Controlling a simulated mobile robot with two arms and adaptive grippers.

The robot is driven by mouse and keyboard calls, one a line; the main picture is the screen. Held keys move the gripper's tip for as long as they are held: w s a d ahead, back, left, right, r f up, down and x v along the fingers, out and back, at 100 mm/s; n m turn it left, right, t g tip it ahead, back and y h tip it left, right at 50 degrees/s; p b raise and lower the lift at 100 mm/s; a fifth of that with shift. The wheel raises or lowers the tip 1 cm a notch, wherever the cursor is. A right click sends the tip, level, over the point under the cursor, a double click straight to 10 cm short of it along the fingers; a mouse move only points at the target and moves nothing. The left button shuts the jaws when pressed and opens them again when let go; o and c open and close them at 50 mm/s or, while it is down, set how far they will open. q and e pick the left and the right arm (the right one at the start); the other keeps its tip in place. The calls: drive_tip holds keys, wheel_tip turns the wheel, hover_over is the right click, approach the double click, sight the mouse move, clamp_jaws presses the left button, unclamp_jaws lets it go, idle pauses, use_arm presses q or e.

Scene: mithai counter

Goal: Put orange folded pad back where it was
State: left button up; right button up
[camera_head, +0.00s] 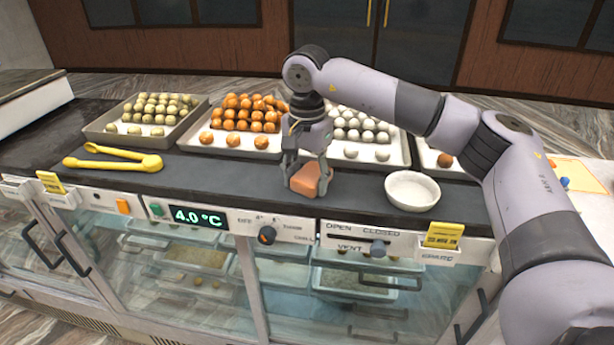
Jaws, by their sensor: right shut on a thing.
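The orange folded pad (307,179) is between the fingers of my right gripper (308,184). The gripper points down and is shut on the pad, at the dark counter top (225,174) in front of the trays. I cannot tell whether the pad touches the counter or hangs just above it. The gripper's fingers hide parts of the pad's sides. My left gripper is not in view.
Trays of green (100,129), orange (220,148) and white sweets (385,158) stand behind the gripper. Yellow tongs (112,160) lie at left. A white bowl (412,191) stands right of the pad. The counter between tongs and pad is clear. A control panel (290,228) runs below the front edge.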

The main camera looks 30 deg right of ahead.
sight(306, 177)
drive_tip(key=shift+s+f, duration=0.1)
drive_tip(key=shift+f, duration=0.1)
drive_tip(key=o, duration=0.8)
drive_tip(key=shift+r, duration=0.1)
drive_tip(key=shift+c, duration=0.2)
drive_tip(key=o, duration=0.3)
drive_tip(key=shift+o, duration=0.2)
drive_tip(key=shift+r, duration=0.5)
wheel_tip(306, 177, up, 11)
drive_tip(key=b, duration=0.2)
drive_tip(key=shift+r, duration=0.15)
